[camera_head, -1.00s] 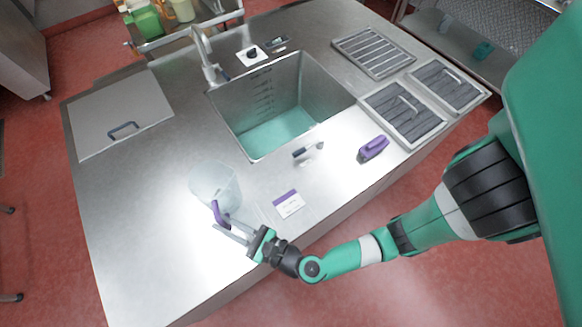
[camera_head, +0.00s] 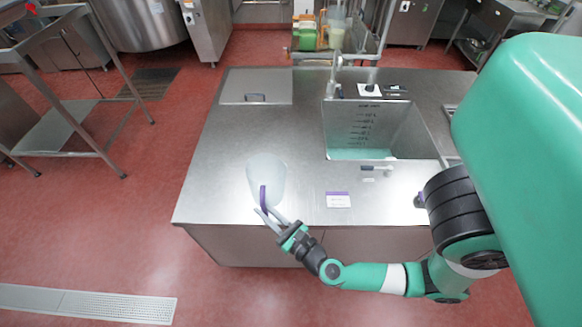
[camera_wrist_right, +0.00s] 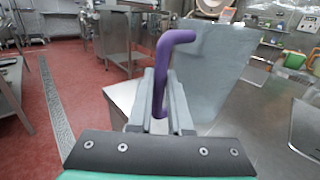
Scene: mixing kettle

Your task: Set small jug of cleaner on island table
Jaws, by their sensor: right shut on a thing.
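The small jug (camera_head: 267,173) is a pale translucent jug with a purple handle (camera_head: 263,194), near the front left of the steel island table (camera_head: 222,170). It looks upright, over the tabletop; I cannot tell whether its base touches. My right gripper (camera_head: 267,214) reaches it from the table's front edge and is shut on the purple handle. In the right wrist view the handle (camera_wrist_right: 162,62) rises between the two fingers, with the jug's grey-white wall (camera_wrist_right: 210,70) beyond. The left gripper is not in view.
A white card with a purple band (camera_head: 338,200) lies right of the jug. A sink basin (camera_head: 372,130) with a tap (camera_head: 335,75) is farther back right. A lid with a handle (camera_head: 256,90) lies at the back left. The table's left part is clear.

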